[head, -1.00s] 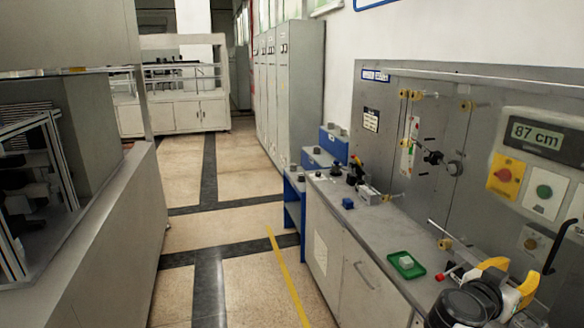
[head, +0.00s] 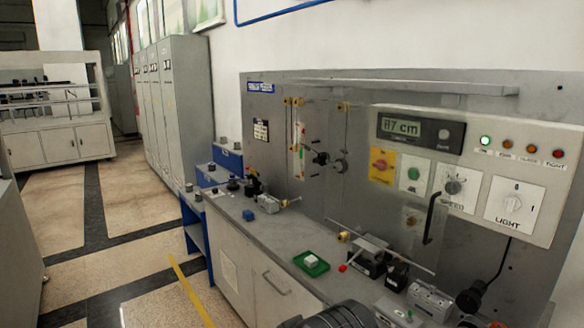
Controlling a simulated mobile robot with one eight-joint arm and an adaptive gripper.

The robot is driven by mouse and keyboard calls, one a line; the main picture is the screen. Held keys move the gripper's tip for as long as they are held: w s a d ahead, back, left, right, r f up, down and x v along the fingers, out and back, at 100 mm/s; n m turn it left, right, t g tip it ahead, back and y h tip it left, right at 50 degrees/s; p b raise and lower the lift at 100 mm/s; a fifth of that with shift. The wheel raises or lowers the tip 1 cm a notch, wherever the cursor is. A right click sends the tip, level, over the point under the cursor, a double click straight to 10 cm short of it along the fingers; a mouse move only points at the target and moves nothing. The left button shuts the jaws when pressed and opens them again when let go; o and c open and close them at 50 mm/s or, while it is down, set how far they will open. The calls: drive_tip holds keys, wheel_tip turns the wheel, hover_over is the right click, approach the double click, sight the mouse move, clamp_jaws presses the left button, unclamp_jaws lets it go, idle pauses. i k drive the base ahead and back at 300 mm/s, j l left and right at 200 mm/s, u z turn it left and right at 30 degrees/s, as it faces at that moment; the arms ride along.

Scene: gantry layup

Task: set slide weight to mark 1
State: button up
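I cannot tell for sure which part is the slide weight. In the head view a thin metal rod (head: 405,260) runs slantwise over the bench at centre right, with a grey block (head: 372,243) and a dark block under it. A red ball (head: 342,268) sits near these. A vertical coloured scale (head: 299,150) hangs on the panel, with a black knob (head: 321,158) beside it. No mark numbers are readable. A dark rounded part of my arm (head: 340,316) shows at the bottom edge, well apart from the panel. My gripper's fingertips are not clearly visible.
The bench (head: 262,240) carries a green tray (head: 311,264) with a white block, a small blue block (head: 248,215) and grey blocks at front right. The control box (head: 470,170) has a display reading 87 cm. A black hooked handle (head: 432,215) juts out. Floor is clear at left.

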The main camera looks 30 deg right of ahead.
sight(320, 159)
drive_tip(key=z, duration=1.2)
